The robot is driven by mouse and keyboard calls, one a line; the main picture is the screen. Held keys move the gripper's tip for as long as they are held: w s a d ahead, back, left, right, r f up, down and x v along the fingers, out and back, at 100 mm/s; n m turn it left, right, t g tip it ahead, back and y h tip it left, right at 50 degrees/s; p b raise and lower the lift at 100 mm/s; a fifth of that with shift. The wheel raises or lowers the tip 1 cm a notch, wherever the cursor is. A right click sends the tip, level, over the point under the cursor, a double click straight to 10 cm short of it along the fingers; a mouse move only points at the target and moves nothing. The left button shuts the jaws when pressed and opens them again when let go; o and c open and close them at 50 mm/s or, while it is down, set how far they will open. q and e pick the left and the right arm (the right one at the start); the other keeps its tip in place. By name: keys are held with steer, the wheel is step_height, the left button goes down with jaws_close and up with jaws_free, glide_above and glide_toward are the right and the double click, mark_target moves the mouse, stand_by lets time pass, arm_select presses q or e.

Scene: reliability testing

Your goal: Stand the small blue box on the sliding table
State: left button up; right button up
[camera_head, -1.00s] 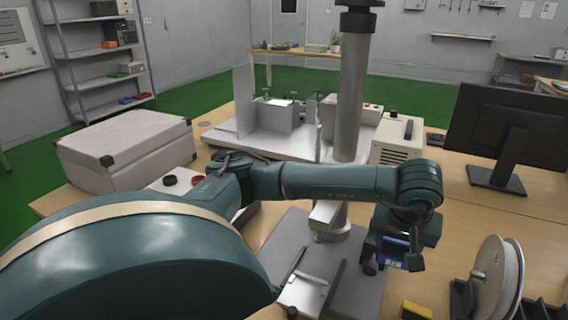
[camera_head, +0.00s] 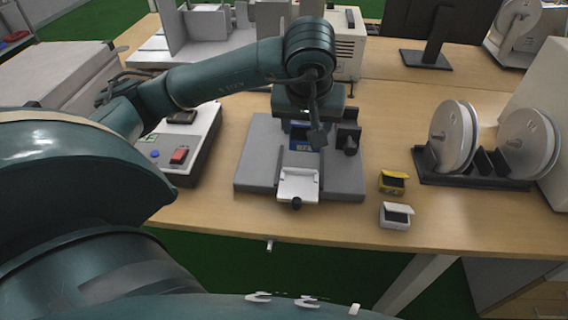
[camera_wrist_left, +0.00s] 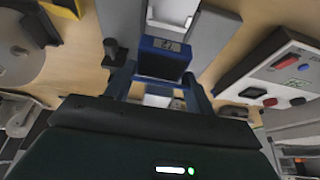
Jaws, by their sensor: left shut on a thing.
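The small blue box (camera_head: 300,136) is in my left gripper (camera_head: 302,126), above the grey base of the test stand. In the left wrist view the blue box (camera_wrist_left: 163,57) shows between the two fingers of my left gripper (camera_wrist_left: 158,78). The sliding table (camera_head: 298,184) is a small white plate with a dark knob at its front. It lies just in front of the box in the head view, and its white top (camera_wrist_left: 172,12) shows beyond the box in the wrist view. Whether the box touches anything below is hidden. My right gripper is not in view.
The grey base plate (camera_head: 256,168) surrounds the sliding table. A control box (camera_head: 180,150) with a red switch stands left. A small yellow box (camera_head: 392,182) and a small white box (camera_head: 396,215) lie right, near spools (camera_head: 455,135). Bare table lies in front.

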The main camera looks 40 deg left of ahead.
arm_select(q)
steer(key=shift+s+a, duration=0.2)
step_height(320, 180, down, 10)
steer(key=shift+r, duration=0.1)
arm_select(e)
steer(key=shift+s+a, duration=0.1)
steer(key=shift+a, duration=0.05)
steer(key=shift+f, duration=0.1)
arm_select(q)
steer(key=shift+a+f+b, duration=0.1)
steer(key=shift+f+b, duration=0.2)
steer(key=shift+b, duration=0.2)
steer(key=shift+f+b, duration=0.35)
steer(key=shift+b, duration=0.1)
steer(key=o, duration=1.1)
steer(key=shift+s, duration=0.1)
steer(key=shift+c, duration=0.2)
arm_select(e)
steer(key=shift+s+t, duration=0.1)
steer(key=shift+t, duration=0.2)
